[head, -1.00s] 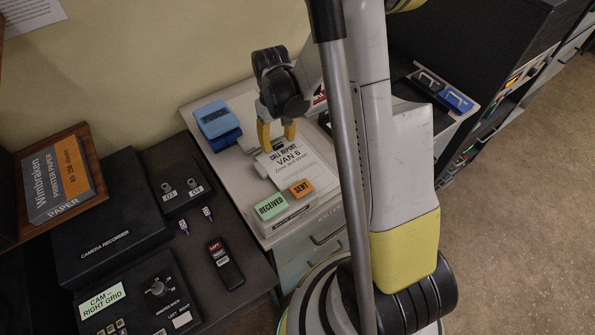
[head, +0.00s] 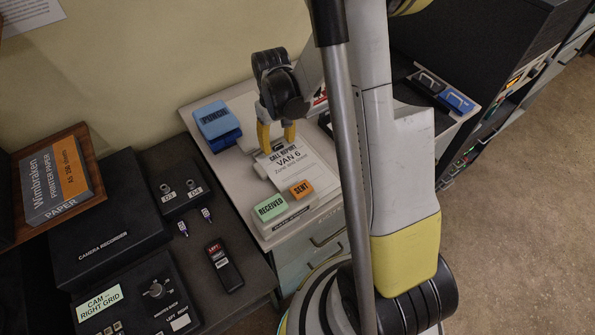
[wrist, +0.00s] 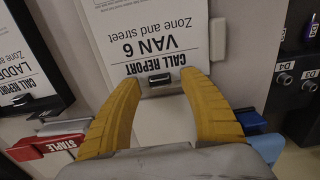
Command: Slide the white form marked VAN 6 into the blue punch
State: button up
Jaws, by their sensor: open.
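The white form marked VAN 6 (head: 300,173) lies on the light desk top; in the wrist view it shows upside down (wrist: 150,25). A small dark clip or tab (wrist: 159,79) is at its heading edge. My gripper (head: 276,136) is open over that edge, fingers pointing down; in the wrist view its yellow fingers (wrist: 160,82) stand either side of the tab. I cannot tell whether they touch the form. The blue punch (head: 214,120) stands to the left of my gripper at the back of the desk. A blue part at the lower right of the wrist view is mostly hidden.
Green RECEIVED (head: 270,207) and orange SENT (head: 301,188) blocks sit at the desk's front. A white cylinder-like piece (wrist: 217,38) stands beside the form. A LADDER form (wrist: 22,68) and a red stapler (wrist: 50,144) lie on its other side. Black consoles (head: 105,235) are at left.

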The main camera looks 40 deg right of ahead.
aim_at(300, 138)
grip_shut()
jog(key=shift+d, duration=0.1)
dwell(0.3)
jog(key=shift+d+b, duration=0.55)
jog(key=shift+d, duration=3.2)
jog(key=shift+r, duration=0.2)
notch_tip(300, 138, up, 7)
jog(key=p, duration=0.5)
jog(key=shift+r, duration=0.1)
